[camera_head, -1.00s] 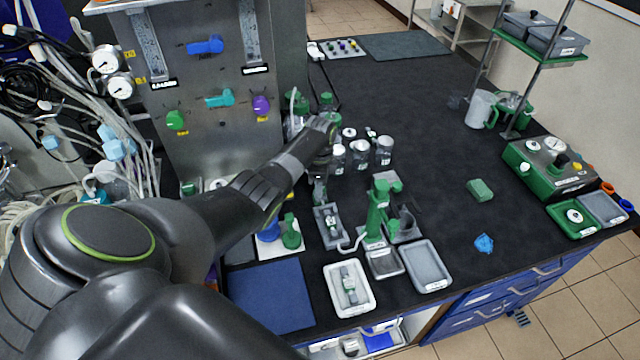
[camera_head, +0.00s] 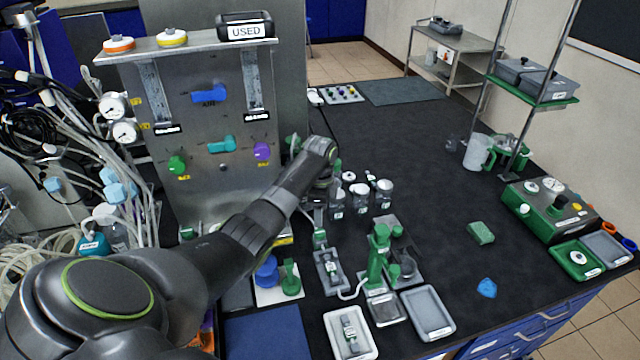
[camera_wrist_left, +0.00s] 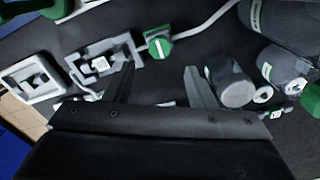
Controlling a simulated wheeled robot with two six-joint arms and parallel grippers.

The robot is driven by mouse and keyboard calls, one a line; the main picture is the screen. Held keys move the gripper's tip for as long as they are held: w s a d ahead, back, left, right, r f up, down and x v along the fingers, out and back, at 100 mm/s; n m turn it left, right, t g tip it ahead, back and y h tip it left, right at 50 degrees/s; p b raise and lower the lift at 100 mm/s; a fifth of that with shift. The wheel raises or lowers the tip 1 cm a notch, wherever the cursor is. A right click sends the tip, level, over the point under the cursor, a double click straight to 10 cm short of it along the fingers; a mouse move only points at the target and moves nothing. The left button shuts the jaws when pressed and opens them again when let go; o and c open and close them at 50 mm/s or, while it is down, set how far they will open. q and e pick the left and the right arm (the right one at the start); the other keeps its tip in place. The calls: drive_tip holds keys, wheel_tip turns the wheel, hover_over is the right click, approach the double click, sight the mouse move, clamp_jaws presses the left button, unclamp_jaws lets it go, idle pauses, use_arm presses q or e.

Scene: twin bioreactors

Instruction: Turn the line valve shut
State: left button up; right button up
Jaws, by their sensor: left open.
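A green round knob with a white stripe (camera_wrist_left: 158,46), which looks like the line valve, sits on a thin pale tube in the left wrist view. In the head view a small green part (camera_head: 320,237) below my left wrist seems to be the same valve. My left gripper (camera_wrist_left: 160,84) is open and empty. Its two fingers point towards the knob, with the knob just beyond the gap and apart from both fingers. My right gripper is not in view.
Capped jars (camera_head: 384,196) stand close to the right of my left gripper. A grey tray (camera_wrist_left: 128,70) with a fitting lies beside the knob. A green stand (camera_head: 378,255) rises nearby. The steel panel (camera_head: 215,110) stands behind my left arm.

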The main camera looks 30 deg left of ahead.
use_arm(q)
wheel_tip(320, 180, up, 10)
drive_tip(key=b, duration=0.1)
drive_tip(key=shift+b, duration=0.4)
drive_tip(key=shift+f, duration=0.1)
